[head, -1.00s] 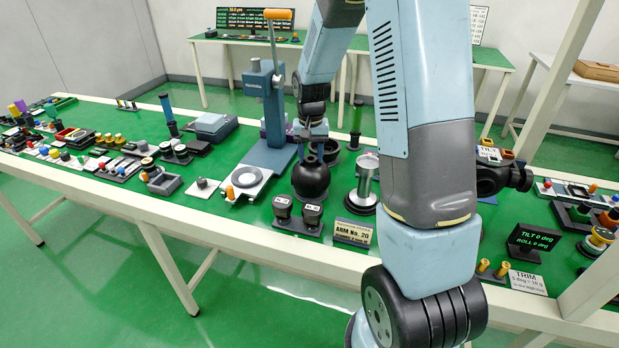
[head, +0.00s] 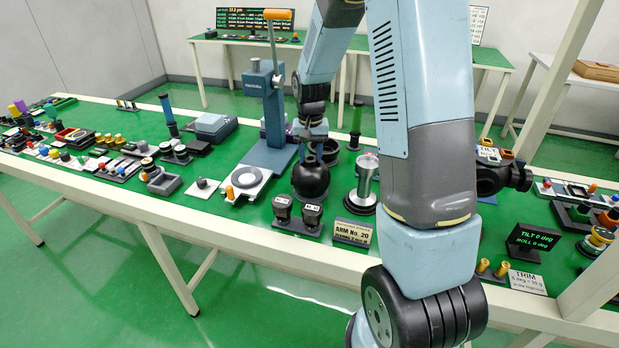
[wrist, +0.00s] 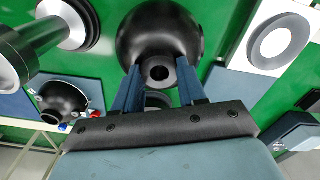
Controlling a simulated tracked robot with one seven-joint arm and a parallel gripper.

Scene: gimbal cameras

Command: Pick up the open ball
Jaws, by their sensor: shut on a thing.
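The open ball is a black sphere (head: 311,180) on the green bench top, between the blue press and the "ARM No. 20" sign. In the wrist view the black ball (wrist: 160,38) shows a round neck with a hole facing the camera. My gripper (wrist: 158,78) has its two blue fingers on either side of this neck and is shut on it. In the head view my gripper (head: 313,145) comes down from above onto the ball. Whether the ball touches the bench cannot be told.
The blue press (head: 268,110) stands close on the left, with a white ringed plate (head: 246,180) at its foot. A metal cylinder on a black base (head: 364,182) stands close on the right.

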